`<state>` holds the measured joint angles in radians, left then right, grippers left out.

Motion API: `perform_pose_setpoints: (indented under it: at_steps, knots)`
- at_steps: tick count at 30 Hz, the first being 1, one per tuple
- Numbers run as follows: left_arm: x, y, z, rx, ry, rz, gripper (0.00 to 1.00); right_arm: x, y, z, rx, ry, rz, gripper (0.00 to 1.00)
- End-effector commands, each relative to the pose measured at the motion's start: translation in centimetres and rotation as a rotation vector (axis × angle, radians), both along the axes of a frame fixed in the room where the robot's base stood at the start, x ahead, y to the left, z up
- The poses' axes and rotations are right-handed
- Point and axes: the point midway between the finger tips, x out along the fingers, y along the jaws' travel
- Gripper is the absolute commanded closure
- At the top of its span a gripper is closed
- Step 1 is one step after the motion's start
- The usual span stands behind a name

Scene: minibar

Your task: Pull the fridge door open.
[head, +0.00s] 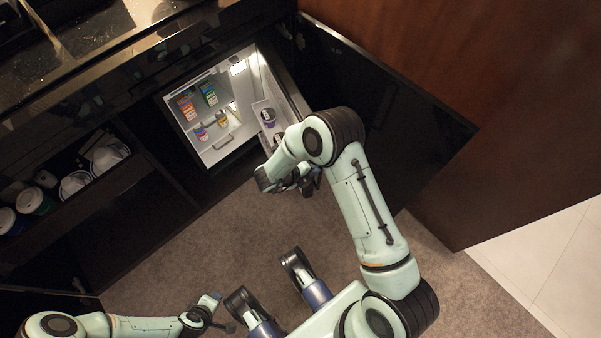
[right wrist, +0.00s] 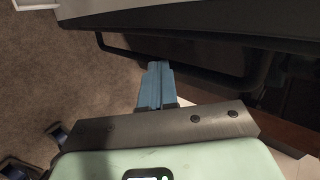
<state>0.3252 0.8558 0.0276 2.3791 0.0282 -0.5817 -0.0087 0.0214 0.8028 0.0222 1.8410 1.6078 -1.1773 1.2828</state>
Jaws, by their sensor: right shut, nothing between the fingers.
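The small fridge (head: 215,148) is set in the dark cabinet and stands open, with its lit white inside showing. Its door (head: 268,108) is swung out at the right of the opening, with a shelf on its inner side; its lower part is hidden by my right arm. My right gripper (head: 306,184) is in front of the door's lower part. In the right wrist view its blue fingers (right wrist: 156,84) are shut and empty, close to a dark bar (right wrist: 190,62); contact is unclear. My left gripper (head: 218,314) is low at the left, away from the fridge; its jaws are too small to judge.
Several colourful packs and cans (head: 209,94) stand in the fridge. A black cabinet door (head: 385,115) stands open to the right, next to a brown wood panel (head: 500,130). Cups (head: 75,184) sit on the left shelf. The carpet (head: 165,265) in front is clear.

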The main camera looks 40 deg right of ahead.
Motion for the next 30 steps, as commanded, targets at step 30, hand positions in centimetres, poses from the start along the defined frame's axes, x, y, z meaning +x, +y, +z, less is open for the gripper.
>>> perform_pose_setpoints:
  at_steps: [30]
  knots:
    - [-0.2, -0.7, 1.5, -0.013, -0.001, -0.014, 0.57, -1.8, -12.4, 0.1, 0.004, 0.006, 0.151, 1.0]
